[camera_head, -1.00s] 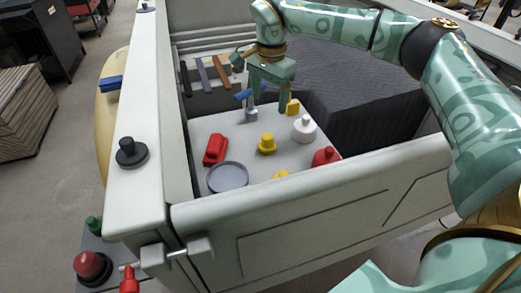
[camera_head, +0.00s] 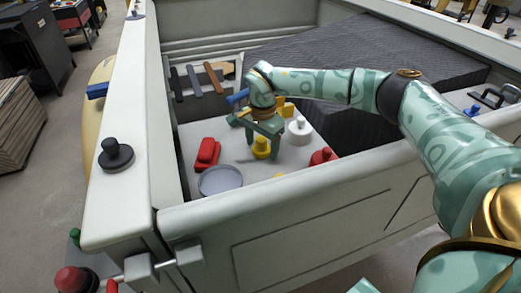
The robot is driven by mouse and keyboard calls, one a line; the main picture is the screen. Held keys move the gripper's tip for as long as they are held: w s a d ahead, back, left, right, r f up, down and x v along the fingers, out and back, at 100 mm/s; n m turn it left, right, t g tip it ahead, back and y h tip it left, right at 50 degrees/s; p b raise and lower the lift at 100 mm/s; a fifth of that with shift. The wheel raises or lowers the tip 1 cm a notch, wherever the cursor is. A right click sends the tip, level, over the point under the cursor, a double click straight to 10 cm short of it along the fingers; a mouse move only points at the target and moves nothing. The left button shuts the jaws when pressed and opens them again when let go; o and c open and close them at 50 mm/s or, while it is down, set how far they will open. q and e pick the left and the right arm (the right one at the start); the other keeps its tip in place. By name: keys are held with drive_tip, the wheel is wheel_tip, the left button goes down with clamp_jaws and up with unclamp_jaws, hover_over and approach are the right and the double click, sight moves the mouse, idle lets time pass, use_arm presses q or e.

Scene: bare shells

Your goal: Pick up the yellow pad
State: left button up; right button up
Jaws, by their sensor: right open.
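A yellow knob-like piece (camera_head: 261,149) with a wide round base stands on the light panel inside the white truck bed; it may be the yellow pad. My right gripper (camera_head: 262,146) is open and points down over it, one finger on each side. I cannot tell whether the fingers touch it. A yellow block (camera_head: 287,109) sits farther back, partly behind my right wrist. Another small yellow thing (camera_head: 277,175) is mostly hidden by the front wall. My left gripper is not in view.
Close by on the panel are a red block (camera_head: 207,153), a grey round dish (camera_head: 220,181), a white round piece (camera_head: 299,131) and a red piece (camera_head: 323,156). The bed's front wall (camera_head: 300,215) rises between me and them. A dark ribbed slab (camera_head: 350,60) lies behind.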

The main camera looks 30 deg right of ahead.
sight(262, 139)
drive_tip(key=c, duration=1.1)
drive_tip(key=shift+c, duration=0.2)
drive_tip(key=shift+r, duration=0.45)
wheel_tip(262, 139, up, 3)
drive_tip(key=shift+s+p, duration=0.1)
drive_tip(key=shift+p, duration=0.7)
drive_tip(key=s+a+r+p, duration=0.3)
drive_tip(key=s+a+r, duration=0.3)
drive_tip(key=s+r, duration=0.3)
drive_tip(key=s, duration=0.3)
drive_tip(key=shift+s+p, duration=0.3)
drive_tip(key=shift+o, duration=0.8)
